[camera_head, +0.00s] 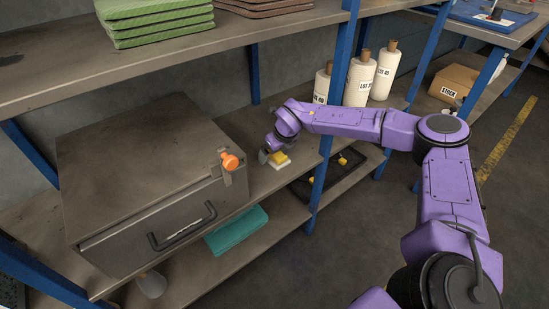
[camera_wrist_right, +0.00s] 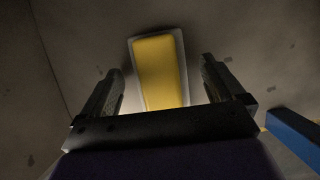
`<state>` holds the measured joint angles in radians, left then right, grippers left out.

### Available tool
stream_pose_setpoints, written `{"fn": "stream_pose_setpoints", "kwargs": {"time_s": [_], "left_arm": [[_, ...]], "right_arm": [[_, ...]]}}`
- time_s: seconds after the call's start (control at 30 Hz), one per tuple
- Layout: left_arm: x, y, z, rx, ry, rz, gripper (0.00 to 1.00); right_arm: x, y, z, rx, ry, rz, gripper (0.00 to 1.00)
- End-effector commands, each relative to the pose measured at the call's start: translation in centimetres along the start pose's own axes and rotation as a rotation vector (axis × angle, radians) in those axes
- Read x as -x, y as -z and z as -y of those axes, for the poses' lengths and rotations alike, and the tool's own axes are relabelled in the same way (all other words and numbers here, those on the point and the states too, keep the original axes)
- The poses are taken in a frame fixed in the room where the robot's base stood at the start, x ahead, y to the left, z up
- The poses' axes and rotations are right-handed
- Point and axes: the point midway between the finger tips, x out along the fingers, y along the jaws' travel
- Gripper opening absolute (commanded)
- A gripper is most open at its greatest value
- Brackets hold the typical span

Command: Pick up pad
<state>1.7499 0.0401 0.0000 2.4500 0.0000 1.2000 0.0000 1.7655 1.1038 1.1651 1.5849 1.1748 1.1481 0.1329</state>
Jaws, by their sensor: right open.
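The pad (camera_head: 280,158) is small and yellow with a pale grey-white border. It lies on the middle shelf, to the right of the grey metal box. In the right wrist view the pad (camera_wrist_right: 160,72) shows beyond and between my two fingers, with a gap on each side. My right gripper (camera_head: 269,155) is open at the pad, its fingers partly hidden by the wrist in the head view. No contact with the pad is visible. My left gripper is not in view.
A grey metal box (camera_head: 140,170) with a handle and an orange knob (camera_head: 230,161) stands left of the pad. A blue shelf post (camera_head: 327,140) rises to the right. White rolls (camera_head: 360,80) stand behind. A teal folded cloth (camera_head: 237,230) lies on the lower shelf.

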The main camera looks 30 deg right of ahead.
Motion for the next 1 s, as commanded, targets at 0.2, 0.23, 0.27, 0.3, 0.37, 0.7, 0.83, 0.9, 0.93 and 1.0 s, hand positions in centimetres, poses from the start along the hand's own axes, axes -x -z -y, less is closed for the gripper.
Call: {"fn": "stream_pose_setpoints", "kwargs": {"time_s": [0.2, 0.23, 0.27, 0.3, 0.37, 0.7, 0.83, 0.9, 0.93, 1.0], "left_arm": [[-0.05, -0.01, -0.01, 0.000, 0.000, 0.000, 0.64], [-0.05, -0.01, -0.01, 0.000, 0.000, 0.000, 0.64], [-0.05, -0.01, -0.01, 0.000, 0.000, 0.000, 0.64], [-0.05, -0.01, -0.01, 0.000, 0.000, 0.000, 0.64], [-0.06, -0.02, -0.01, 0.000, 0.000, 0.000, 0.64], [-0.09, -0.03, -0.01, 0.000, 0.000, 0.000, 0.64], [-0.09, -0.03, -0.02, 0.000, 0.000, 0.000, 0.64], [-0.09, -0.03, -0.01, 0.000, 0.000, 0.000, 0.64], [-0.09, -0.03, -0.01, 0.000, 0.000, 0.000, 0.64], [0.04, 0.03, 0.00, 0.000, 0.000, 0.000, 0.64]], "right_arm": [[-0.37, -0.10, -0.04, 0.000, 0.000, 0.001, 0.96], [-0.37, -0.11, -0.05, 0.000, 0.000, 0.001, 0.96], [-0.37, -0.11, -0.06, 0.001, 0.000, 0.001, 0.96], [-0.37, -0.11, -0.07, 0.001, 0.000, 0.001, 0.96], [-0.39, -0.11, -0.08, 0.001, 0.000, 0.001, 0.96], [-0.52, -0.07, -0.10, 0.002, -0.001, 0.001, 0.37], [-0.51, -0.07, -0.10, 0.002, 0.000, 0.002, 0.34], [-0.51, -0.07, -0.09, 0.002, 0.000, 0.001, 0.34], [-0.50, -0.07, -0.09, 0.002, 0.000, 0.001, 0.34], [-0.18, -0.20, -0.08, 0.001, 0.000, 0.001, 0.34]]}}
